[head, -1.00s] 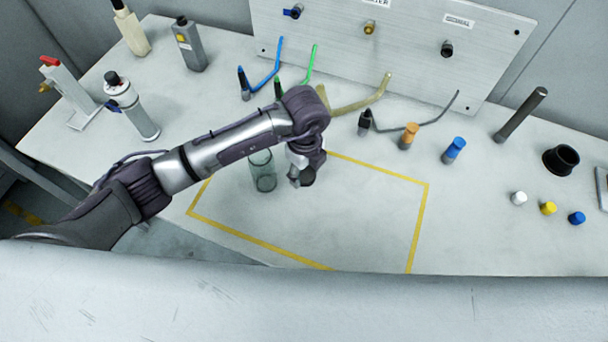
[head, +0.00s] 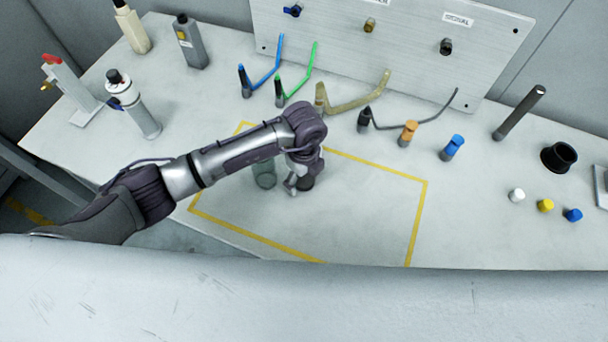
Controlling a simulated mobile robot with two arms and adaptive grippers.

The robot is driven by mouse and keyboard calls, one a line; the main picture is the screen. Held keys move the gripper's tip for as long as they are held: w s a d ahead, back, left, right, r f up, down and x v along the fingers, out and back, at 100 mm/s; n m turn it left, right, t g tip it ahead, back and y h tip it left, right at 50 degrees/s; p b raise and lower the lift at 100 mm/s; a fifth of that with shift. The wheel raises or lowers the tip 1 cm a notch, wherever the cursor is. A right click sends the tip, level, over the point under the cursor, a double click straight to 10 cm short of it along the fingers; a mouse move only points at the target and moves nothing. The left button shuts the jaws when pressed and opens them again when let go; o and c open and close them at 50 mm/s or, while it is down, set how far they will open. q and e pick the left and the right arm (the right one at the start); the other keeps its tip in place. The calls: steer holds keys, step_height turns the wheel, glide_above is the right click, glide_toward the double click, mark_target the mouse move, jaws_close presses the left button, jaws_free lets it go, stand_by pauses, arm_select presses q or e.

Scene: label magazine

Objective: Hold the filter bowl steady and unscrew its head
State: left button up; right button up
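The clear, greenish filter bowl (head: 265,179) stands upright on the table inside the yellow outline, partly hidden behind my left arm. No head shows on the bowl's visible part. My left gripper (head: 296,186) points down just right of the bowl, apart from it. A dark round piece (head: 307,184), perhaps the filter head, shows at its fingers. I cannot tell whether the fingers grip it or whether it touches the table. My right gripper is not in view.
A grey filter unit (head: 135,105) stands at the left. Coloured hoses, including a green one (head: 300,82), lie before the upright panel (head: 400,45). White, yellow and blue caps (head: 546,205) sit at the right. The right part of the yellow outline (head: 424,210) is clear.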

mark_target(304, 179)
arm_select(q)
steer(key=shift+r, duration=0.1)
steer(key=shift+r, duration=0.25)
step_height(304, 179, up, 12)
steer(key=b, duration=0.1)
steer(key=shift+f, duration=0.2)
